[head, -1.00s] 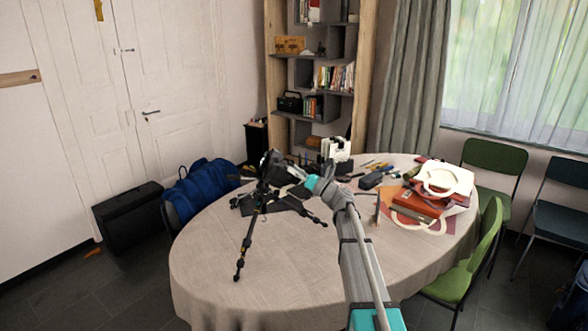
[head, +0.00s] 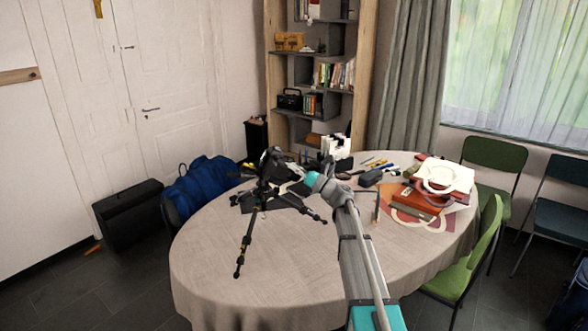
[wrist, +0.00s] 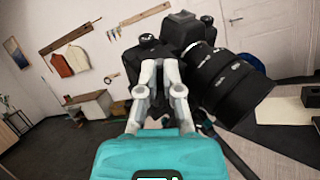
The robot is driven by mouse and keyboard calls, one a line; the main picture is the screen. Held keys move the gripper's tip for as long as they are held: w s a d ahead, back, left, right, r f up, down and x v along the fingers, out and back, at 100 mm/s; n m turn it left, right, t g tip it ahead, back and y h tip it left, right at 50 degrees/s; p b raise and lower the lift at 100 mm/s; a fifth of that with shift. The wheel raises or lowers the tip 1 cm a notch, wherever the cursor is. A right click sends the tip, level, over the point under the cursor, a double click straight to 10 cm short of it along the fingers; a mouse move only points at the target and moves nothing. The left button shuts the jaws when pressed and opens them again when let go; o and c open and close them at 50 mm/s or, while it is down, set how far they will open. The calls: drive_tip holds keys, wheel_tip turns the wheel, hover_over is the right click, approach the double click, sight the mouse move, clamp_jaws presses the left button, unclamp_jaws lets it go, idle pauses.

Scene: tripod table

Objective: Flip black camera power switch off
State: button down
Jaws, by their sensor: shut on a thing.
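The black camera (head: 271,161) sits on a black tripod (head: 247,237) standing on the table (head: 305,270). In the wrist view the black camera (wrist: 185,28) is close ahead, with its large lens (wrist: 235,92) pointing down to the right. My gripper (head: 287,184) is at the camera's right side in the head view. In the wrist view my gripper (wrist: 157,58) has its pale fingers close together against the dark camera side. The power switch cannot be made out; the fingers hide the contact spot.
Red and white books (head: 418,203) and several small items lie on the right of the table. A white holder (head: 336,148) stands at the back. Green chairs (head: 482,250) stand at the right. The table's front is clear.

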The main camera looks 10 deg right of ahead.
drive_tip(key=shift+w+n+g+y, duration=0.1)
drive_tip(key=shift+n+g+y, duration=0.2)
drive_tip(key=n+g+y, duration=0.1)
drive_tip(key=n+g, duration=0.2)
drive_tip(key=g, duration=0.1)
drive_tip(key=w+n+g+y+b, duration=0.1)
drive_tip(key=n+g+y, duration=0.1)
drive_tip(key=n+g, duration=0.2)
drive_tip(key=n+g+y, duration=0.2)
drive_tip(key=n+g, duration=0.1)
drive_tip(key=g, duration=0.1)
drive_tip(key=shift+w+d+f+g+b, duration=0.15)
drive_tip(key=shift+w+d+g+b, duration=0.15)
drive_tip(key=shift+g+b, duration=0.1)
drive_tip(key=shift+n, duration=0.4)
drive_tip(key=shift+a, duration=0.1)
drive_tip(key=c, duration=0.8)
unclamp_jaws()
drive_tip(key=shift+s+m+t, duration=0.25)
drive_tip(key=shift+m+t, duration=0.15)
drive_tip(key=shift+m, duration=0.1)
